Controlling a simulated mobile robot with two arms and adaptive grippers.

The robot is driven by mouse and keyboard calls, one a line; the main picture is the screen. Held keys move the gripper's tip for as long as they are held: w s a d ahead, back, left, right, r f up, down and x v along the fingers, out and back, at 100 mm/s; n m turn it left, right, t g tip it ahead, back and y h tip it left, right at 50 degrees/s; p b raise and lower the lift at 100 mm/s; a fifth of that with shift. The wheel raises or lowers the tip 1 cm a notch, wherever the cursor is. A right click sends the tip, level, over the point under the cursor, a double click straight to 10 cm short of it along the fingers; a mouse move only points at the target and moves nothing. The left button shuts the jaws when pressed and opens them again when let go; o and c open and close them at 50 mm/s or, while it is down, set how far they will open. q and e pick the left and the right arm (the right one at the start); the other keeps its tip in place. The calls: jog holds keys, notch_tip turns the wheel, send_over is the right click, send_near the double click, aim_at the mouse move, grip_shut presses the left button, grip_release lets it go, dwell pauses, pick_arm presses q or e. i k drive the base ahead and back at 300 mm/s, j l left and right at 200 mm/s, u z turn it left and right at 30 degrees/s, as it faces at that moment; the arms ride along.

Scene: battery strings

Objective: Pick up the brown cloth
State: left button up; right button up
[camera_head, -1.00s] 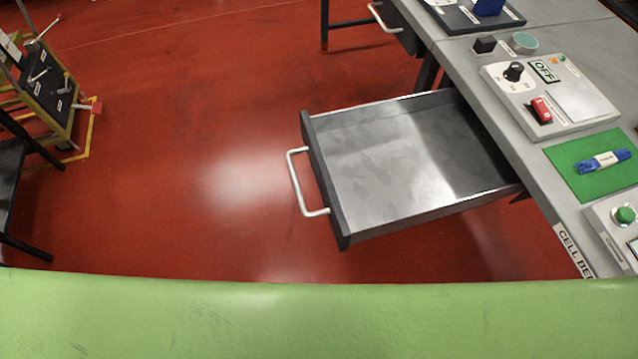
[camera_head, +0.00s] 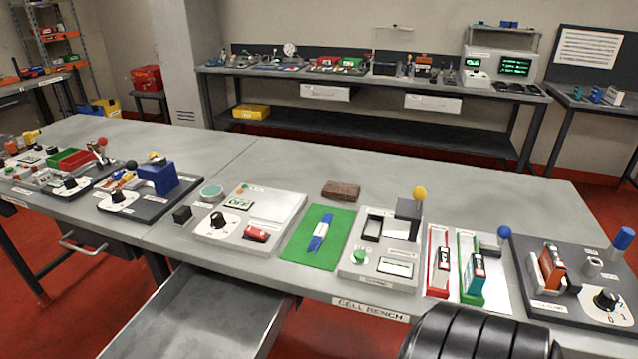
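A small brown folded piece, which looks like the brown cloth (camera_head: 341,190), lies flat on the grey cell bench (camera_head: 480,195). It is behind the green mat (camera_head: 299,246) and left of the device with the yellow-knobbed lever. Nothing touches it from above. Neither of my grippers is in view.
A blue bundle with a white band (camera_head: 321,234) lies on the green mat. A switch box (camera_head: 240,238) stands left of the mat, a tester (camera_head: 376,270) to its right. An open drawer (camera_head: 195,310) juts from the bench front. The bench's back strip is mostly clear.

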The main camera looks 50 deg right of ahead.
aim_at(338, 190)
jog(key=z, duration=1.85)
